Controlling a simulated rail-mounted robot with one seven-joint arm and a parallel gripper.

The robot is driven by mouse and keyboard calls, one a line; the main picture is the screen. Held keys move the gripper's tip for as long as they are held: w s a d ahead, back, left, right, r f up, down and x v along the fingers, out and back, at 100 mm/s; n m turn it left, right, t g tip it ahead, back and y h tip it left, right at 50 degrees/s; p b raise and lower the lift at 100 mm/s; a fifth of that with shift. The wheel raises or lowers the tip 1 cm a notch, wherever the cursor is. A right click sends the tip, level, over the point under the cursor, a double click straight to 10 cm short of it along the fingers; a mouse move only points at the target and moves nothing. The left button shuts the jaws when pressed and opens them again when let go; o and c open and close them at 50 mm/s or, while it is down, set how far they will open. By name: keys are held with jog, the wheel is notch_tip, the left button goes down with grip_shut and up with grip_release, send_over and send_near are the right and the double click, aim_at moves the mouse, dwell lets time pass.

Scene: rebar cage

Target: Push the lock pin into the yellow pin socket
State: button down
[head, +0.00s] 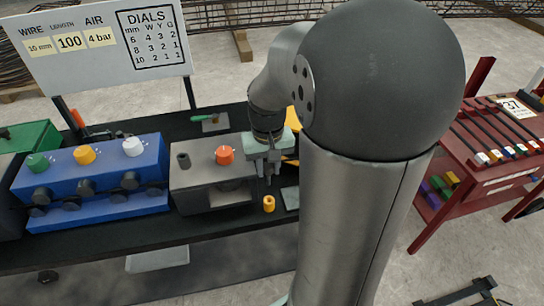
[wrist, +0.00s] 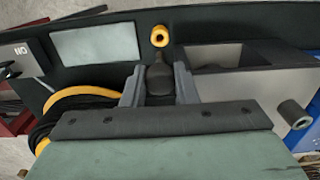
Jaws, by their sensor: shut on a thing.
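My gripper (head: 265,171) is beside the right end of the grey box, a little behind and above the socket. Its jaws are shut on a dark, rounded piece, which I take for the lock pin (wrist: 158,82). The pin is apart from the socket in the wrist view.
The grey box (head: 212,178) has an orange knob and an open recess. A blue box (head: 95,175) with coloured knobs stands left of it. A pale plate (head: 291,198) lies right of the socket. A coiled yellow-and-black hose (wrist: 80,92) lies near my gripper.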

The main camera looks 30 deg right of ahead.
aim_at(269, 181)
jog(key=shift+f, duration=0.1)
jog(key=shift+f+b, duration=2.3)
jog(key=shift+f, duration=0.45)
jog(key=shift+f+b, duration=1.85)
jog(key=shift+f, duration=0.55)
jog(key=c, duration=1.1)
grip_release()
jog(key=shift+o, duration=0.2)
notch_tip(269, 181, up, 18)
jog(key=shift+f, duration=0.2)
